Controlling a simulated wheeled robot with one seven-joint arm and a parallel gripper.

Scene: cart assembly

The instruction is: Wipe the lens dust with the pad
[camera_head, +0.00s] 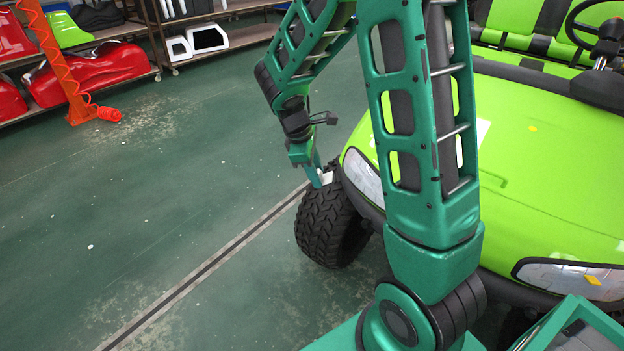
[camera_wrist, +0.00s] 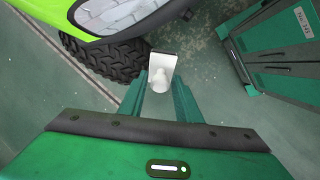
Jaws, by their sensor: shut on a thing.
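My gripper (camera_head: 318,176) is shut on a small white pad (camera_wrist: 162,66) by its round white stub. The pad also shows as a pale patch in the head view (camera_head: 327,178), above the front tyre. In the wrist view my gripper's fingers (camera_wrist: 160,90) point toward the cart, and the pad is apart from the nearer headlight lens (camera_wrist: 118,14). That lens (camera_head: 362,177) is a whitish panel in the green cart's front corner, partly behind my arm in the head view. I cannot make out dust on it from here.
The bright green cart (camera_head: 545,165) fills the right side, with a second headlight (camera_head: 575,278) at its front. A black knobby tyre (camera_head: 328,226) sits below my gripper. Shelves with red body panels (camera_head: 95,72) and an orange post (camera_head: 62,65) stand back left. The left floor is clear.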

